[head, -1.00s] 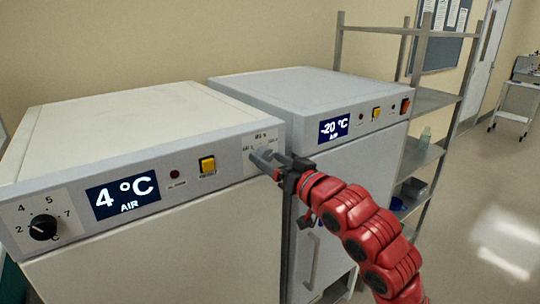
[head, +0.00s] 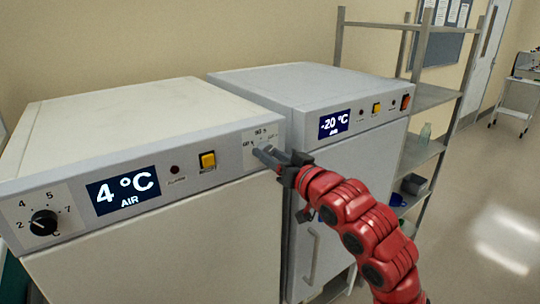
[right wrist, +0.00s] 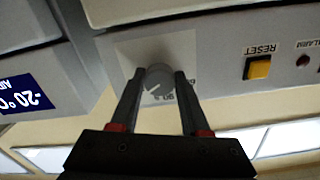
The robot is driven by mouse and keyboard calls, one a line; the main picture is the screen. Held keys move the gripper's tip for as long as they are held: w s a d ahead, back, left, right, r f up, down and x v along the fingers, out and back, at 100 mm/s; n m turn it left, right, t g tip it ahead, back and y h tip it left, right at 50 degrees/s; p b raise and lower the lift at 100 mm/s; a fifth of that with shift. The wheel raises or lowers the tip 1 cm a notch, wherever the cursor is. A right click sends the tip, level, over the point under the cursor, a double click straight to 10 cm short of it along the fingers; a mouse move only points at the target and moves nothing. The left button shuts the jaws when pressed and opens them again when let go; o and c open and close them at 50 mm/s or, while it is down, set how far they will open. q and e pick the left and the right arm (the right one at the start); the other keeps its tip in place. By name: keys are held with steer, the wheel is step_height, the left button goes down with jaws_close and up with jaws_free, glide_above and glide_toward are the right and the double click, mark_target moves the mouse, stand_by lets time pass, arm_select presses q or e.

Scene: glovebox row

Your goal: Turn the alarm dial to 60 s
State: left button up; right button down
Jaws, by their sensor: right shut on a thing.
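The alarm dial is a small grey knob (right wrist: 158,80) on a pale label plate (head: 251,138) at the right end of the near cabinet's front panel. My right gripper (head: 266,157) is shut on it, and the right wrist view shows one finger on each side of the knob (right wrist: 156,92). That view is upside down. A light line shows on the knob's face, but I cannot tell which mark it points at. Printed marks sit around the knob; they are small and partly hidden by the fingers. My left gripper is not in view.
The near cabinet's panel also has a yellow RESET button (head: 208,160), a red alarm lamp (head: 174,170), a 4 °C display (head: 123,191) and a black dial (head: 43,222). A -20 °C cabinet (head: 300,90) stands to the right, then a metal shelf (head: 425,150).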

steer(key=n+b, duration=0.6)
steer(key=n, duration=0.1)
steer(key=n+b, duration=0.6)
steer(key=n, duration=0.1)
steer(key=shift+w+d+f+b, duration=0.1)
steer(key=shift+d+f+b, duration=0.05)
steer(key=shift+b, duration=0.2)
steer(key=n+b, duration=0.1)
steer(key=n, duration=0.2)
steer(key=n+b, duration=0.1)
steer(key=n, duration=0.2)
steer(key=shift+r+n+b, duration=0.2)
steer(key=shift+n+b, duration=0.15)
steer(key=shift+n, duration=1.65)
steer(key=shift+c, duration=1.9)
jaws_free()
steer(key=shift+r, duration=0.1)
